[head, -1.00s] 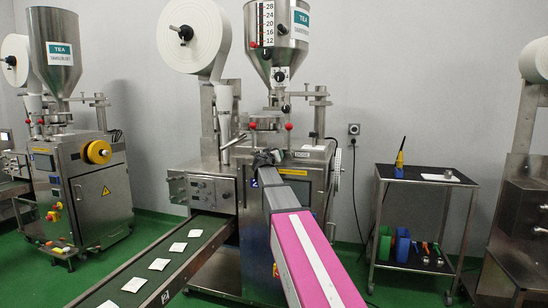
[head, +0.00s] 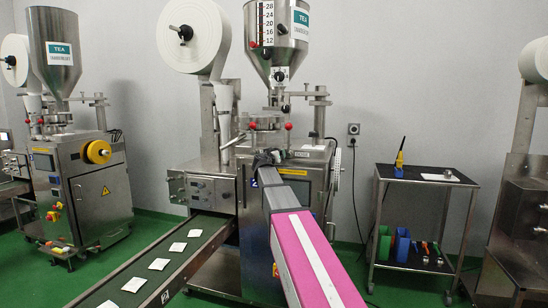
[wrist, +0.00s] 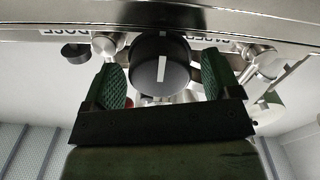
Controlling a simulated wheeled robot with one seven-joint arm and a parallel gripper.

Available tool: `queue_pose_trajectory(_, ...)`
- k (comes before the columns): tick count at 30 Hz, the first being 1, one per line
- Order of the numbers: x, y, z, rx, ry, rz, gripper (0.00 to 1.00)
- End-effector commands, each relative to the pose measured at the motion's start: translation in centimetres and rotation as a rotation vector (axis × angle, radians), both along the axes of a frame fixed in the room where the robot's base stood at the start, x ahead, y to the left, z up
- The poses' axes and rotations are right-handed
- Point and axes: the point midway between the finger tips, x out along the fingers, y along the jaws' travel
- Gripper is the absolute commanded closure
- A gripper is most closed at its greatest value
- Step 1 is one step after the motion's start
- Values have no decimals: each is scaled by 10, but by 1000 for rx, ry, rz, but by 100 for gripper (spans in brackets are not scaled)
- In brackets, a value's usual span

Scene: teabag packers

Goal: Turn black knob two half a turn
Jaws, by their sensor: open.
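A round black knob (wrist: 158,66) with a white pointer line fills the upper middle of the wrist view. The line stands nearly upright in that picture. My gripper (wrist: 162,74) has its green ridged fingers apart, one on each side of the knob. I cannot tell whether they touch it. In the head view my gripper (head: 268,157) is at the upper front of the middle tea packer (head: 255,215), and it hides the knob. No number shows on the knob, so I cannot tell if it is knob two.
A smaller dark knob (wrist: 75,53) and metal posts are close by in the wrist view. A conveyor (head: 130,272) with several teabags runs out at the left. A trolley (head: 424,175) with tools stands at the right. Green floor between trolley and packer is clear.

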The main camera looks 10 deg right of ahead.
Motion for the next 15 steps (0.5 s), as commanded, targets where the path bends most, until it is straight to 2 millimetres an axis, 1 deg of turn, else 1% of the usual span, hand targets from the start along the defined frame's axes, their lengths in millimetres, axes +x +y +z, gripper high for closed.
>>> queue_pose_trajectory(4,-2,1,0,0,-1,0,17)
queue_pose_trajectory(8,-11,6,0,-1,0,1,17)
queue_pose_trajectory(11,-23,13,0,-1,-1,2,17)
queue_pose_trajectory(15,-45,25,0,0,-1,1,17)
